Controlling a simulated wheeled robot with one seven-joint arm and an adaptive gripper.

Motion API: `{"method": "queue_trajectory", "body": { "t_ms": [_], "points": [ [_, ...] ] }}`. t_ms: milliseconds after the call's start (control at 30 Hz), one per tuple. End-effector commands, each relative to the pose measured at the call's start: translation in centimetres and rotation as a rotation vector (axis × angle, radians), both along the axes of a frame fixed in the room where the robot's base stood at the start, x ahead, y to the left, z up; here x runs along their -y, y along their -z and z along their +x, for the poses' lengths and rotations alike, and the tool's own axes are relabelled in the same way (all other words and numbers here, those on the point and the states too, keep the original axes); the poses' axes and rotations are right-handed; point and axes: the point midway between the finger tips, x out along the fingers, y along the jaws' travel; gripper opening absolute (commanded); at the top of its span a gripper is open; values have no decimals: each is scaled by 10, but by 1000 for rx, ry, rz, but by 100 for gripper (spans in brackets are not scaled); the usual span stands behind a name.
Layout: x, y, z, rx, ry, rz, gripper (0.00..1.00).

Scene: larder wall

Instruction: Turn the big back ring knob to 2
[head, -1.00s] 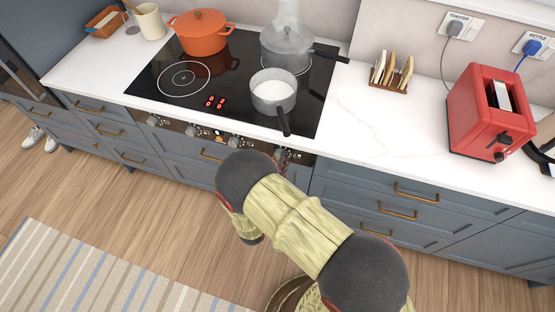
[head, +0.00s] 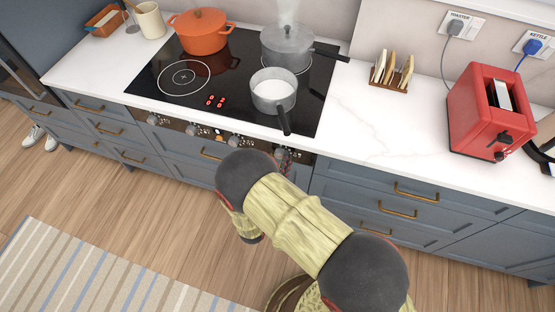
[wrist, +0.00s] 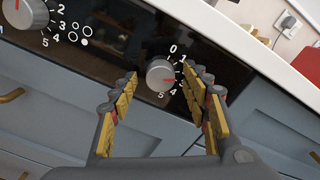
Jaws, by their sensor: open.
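A round grey knob (wrist: 160,74) with a red pointer line sits on the dark control panel in the wrist view. The red line points right, toward that hidden part. My gripper (wrist: 162,84) is open, with one finger to each side of the knob; I cannot tell whether either touches it. This knob's ring symbol is not visible. In the head view the rightmost knob (head: 281,155) is partly hidden by my arm.
Another knob (wrist: 24,10) with ring symbols is at the wrist view's upper left. On the black hob (head: 150,82) stand an orange pot (head: 200,36), a steaming grey pot (head: 287,45) and a saucepan (head: 273,92), its handle overhanging the front. A red toaster (head: 490,112) stands right.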

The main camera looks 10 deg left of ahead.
Motion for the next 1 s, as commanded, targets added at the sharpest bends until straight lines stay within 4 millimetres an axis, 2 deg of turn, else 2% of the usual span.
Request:
{"method": "queue_trajectory", "body": {
  "t_ms": [167, 500, 700, 1000],
  "points": [
    [-2, 0, -10, -1, -3, -1, 47],
    [-8, 0, -73, 0, -7, 0, 47],
    [-10, 0, -103, 0, -4, -1, 47],
    [-10, 0, -120, 0, 0, 0, 47]
  ]
}}
